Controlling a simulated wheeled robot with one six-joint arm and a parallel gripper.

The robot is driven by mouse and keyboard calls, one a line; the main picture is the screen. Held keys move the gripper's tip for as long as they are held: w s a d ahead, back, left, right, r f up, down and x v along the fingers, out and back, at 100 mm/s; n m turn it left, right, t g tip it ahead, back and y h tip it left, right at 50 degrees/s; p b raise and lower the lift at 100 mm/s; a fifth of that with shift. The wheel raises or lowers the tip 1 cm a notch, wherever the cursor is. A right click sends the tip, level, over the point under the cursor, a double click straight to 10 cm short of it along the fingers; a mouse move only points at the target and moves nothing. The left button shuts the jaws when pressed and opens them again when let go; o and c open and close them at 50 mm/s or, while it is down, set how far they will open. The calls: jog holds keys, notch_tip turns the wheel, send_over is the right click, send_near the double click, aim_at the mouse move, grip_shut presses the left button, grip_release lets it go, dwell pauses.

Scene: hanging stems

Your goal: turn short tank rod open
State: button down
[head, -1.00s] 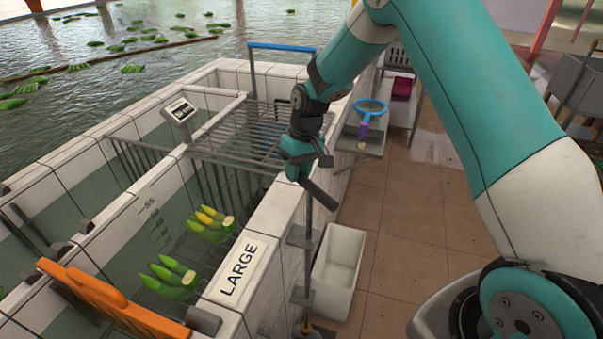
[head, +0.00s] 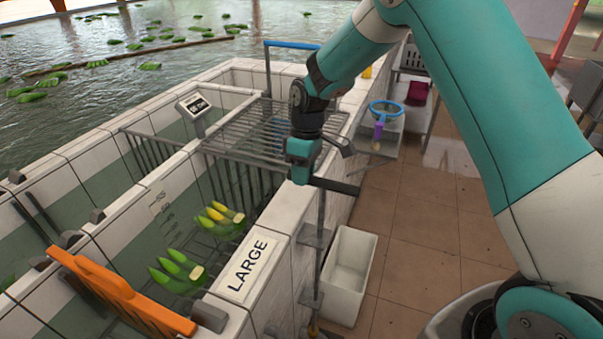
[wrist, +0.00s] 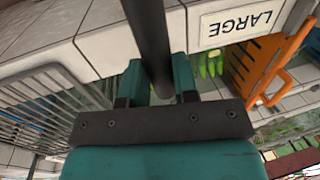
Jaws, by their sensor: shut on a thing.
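My gripper (head: 303,172) is over the outer rim of the tiled tank and is shut on the dark handle bar (head: 337,186) of the rod. The bar sticks out to the right of the jaws, nearly level. The upright metal rod (head: 320,215) runs down the outer wall below it, through brackets. In the wrist view the dark bar (wrist: 148,30) runs from the top edge down between the two teal fingers (wrist: 160,82). The gripped end is partly hidden by the fingers.
A LARGE sign (head: 247,266) lies on the rim. Green and yellow bananas (head: 218,220) float in the tank. A metal grate (head: 258,130), an orange paddle (head: 115,292) and a scale (head: 194,106) are nearby. A white bin (head: 347,275) stands on the floor; tiles to its right are clear.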

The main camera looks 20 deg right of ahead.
jog(key=shift+w+a+r, duration=0.1)
jog(key=shift+a, duration=0.05)
jog(key=c, duration=1)
grip_release()
jog(key=shift+o, duration=0.5)
notch_tip(320, 180, up, 17)
jog(key=w+d+b, duration=0.1)
jog(key=w+d, duration=0.1)
jog(key=shift+w+d, duration=0.2)
jog(key=shift+d, duration=0.05)
jog(key=s+a+r+y, duration=0.15)
jog(key=s+a, duration=0.45)
jog(key=s, duration=0.6)
jog(key=s+a+f+m, duration=0.1)
jog(key=s, duration=0.9)
jog(key=s+a+f+m+t+y+b, duration=0.1)
jog(key=s+f, duration=0.1)
jog(key=s, duration=0.8)
jog(key=shift+a+f+t, duration=0.2)
jog(key=shift+a+t, duration=0.05)
jog(key=shift+t, duration=0.05)
